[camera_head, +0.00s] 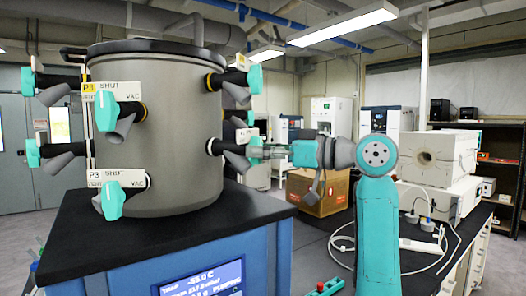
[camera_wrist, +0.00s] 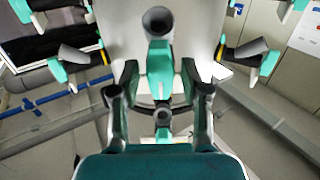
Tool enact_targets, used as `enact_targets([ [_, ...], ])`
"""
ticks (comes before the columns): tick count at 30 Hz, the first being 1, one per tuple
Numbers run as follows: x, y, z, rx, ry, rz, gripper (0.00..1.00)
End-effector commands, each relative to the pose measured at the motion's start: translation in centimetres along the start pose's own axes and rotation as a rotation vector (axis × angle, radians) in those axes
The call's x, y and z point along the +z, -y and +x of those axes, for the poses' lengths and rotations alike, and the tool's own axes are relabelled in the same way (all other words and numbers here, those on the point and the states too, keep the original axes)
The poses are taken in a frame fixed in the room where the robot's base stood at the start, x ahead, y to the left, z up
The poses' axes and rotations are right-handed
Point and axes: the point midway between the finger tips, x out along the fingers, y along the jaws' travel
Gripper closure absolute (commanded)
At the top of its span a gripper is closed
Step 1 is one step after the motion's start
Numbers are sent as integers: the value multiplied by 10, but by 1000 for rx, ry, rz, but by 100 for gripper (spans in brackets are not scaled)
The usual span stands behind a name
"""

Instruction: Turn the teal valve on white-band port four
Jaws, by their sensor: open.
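The grey drum (camera_head: 155,130) carries valve ports with teal handles in an upper and a lower row. A lower right-side port has a teal handle (camera_head: 254,151) beside a white label (camera_head: 246,135); its number is hard to read. My gripper (camera_head: 268,152) reaches this handle from the right, roughly level with it. In the wrist view, my open gripper (camera_wrist: 159,78) has one finger on each side of a teal handle (camera_wrist: 160,62) with a grey spout above it. I cannot tell whether the fingers touch it. Another teal handle (camera_wrist: 162,134) shows farther down between the fingers.
Front ports have a yellow P3 label (camera_head: 88,92) above and a white P3 label (camera_head: 94,174) below, both reading SHUT and VAC. An upper right valve (camera_head: 255,79) sits above my gripper. The drum stands on a black-topped blue cabinet (camera_head: 215,225) with a display (camera_head: 203,280).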

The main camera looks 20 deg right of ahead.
Motion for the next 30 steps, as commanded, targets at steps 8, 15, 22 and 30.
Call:
enact_targets([
  [8,0,-1,-30,4,-1,-1,54],
  [15,0,-1,-78,5,0,-2,54],
  [22,0,-1,-110,3,1,0,54],
  [30,1,0,-120,0,1,0,54],
])
